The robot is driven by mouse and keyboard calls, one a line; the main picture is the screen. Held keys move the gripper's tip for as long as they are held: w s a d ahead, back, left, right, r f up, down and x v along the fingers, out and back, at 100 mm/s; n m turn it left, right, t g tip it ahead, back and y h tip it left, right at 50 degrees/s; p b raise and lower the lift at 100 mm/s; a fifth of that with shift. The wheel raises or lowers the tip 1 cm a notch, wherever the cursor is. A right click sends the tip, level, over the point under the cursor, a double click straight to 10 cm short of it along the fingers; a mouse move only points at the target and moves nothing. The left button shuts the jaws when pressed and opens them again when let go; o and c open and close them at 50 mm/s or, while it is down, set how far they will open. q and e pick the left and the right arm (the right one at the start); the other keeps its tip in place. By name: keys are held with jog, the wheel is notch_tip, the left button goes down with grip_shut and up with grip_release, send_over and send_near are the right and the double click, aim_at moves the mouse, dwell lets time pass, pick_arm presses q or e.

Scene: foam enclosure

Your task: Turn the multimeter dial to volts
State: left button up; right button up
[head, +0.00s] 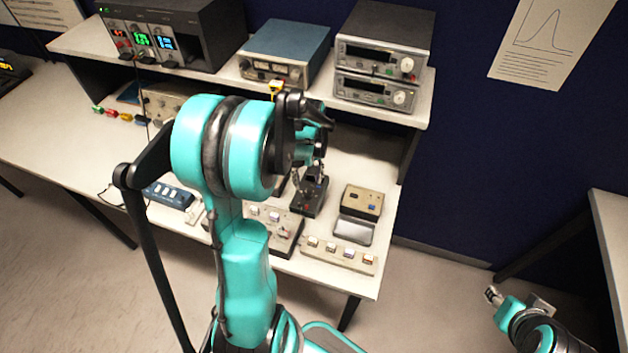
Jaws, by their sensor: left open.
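My left arm rises through the middle of the head view. Its gripper (311,165) is open and points down over the bench, partly hidden behind its own wrist. A small black device (311,198) with a red spot stands on the bench just below the gripper. I cannot tell whether they touch. I cannot pick out a multimeter or its dial for certain, and my arm hides part of the bench. My right arm shows at the lower right, with its end (493,295) away from the bench; its jaws are not clear.
A beige box with a grey pan (353,232) and a strip of switches (338,254) lie at the bench's right front. The shelf above holds a black power supply (175,35), a blue instrument (285,50) and two stacked instruments (380,60).

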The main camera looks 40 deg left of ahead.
aim_at(307, 193)
pick_arm(q)
notch_tip(307, 193, down, 6)
jog(key=shift+s+f+b, duration=0.1)
jog(key=shift+f+b, duration=0.05)
jog(key=shift+b, duration=0.5)
grip_shut()
